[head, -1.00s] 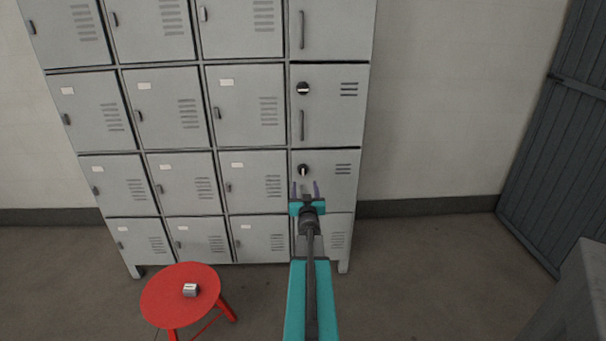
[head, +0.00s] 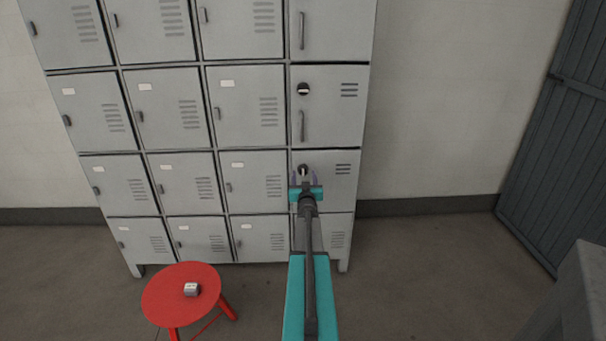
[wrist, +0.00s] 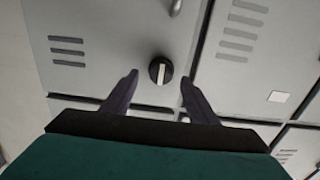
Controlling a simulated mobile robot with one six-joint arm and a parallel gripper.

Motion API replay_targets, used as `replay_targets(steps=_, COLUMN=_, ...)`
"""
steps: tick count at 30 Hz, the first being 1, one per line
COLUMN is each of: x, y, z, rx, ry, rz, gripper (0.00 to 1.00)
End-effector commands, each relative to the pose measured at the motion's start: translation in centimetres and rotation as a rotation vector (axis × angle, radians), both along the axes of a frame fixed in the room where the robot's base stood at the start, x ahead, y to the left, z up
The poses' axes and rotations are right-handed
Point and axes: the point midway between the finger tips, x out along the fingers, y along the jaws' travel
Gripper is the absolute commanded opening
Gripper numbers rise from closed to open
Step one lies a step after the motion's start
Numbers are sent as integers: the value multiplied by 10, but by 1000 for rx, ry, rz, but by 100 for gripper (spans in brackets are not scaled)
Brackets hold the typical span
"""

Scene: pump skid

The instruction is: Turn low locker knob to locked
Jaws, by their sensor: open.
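The low locker knob (head: 303,169) is a round black dial with a light bar across it, on the right-hand locker column. In the wrist view the knob (wrist: 160,70) sits between and just beyond my two fingertips, and its bar stands close to upright in that view. My gripper (head: 303,178) is open, with one dark finger on each side of the knob. It also shows in the wrist view (wrist: 157,80), with clear gaps between the fingers and the knob. In the head view my gripper covers the lower part of the knob's door.
A second, similar knob (head: 303,88) is on the door above, its bar horizontal. Pale wall and open floor lie right of the lockers. A grey box-like thing (head: 585,290) stands at lower right.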

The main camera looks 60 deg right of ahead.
Motion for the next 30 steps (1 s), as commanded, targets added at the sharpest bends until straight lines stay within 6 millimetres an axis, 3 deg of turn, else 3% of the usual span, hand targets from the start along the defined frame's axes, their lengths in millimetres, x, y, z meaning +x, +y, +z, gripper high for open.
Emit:
replay_targets(steps=9, x=14, y=-19, z=0, rx=-1, ry=-1, rz=0, gripper=54)
replay_targets(steps=23, x=16, y=-22, z=0, rx=0, ry=0, rz=0, gripper=54)
replay_targets(steps=30, x=16, y=-22, z=0, rx=0, ry=0, rz=0, gripper=15)
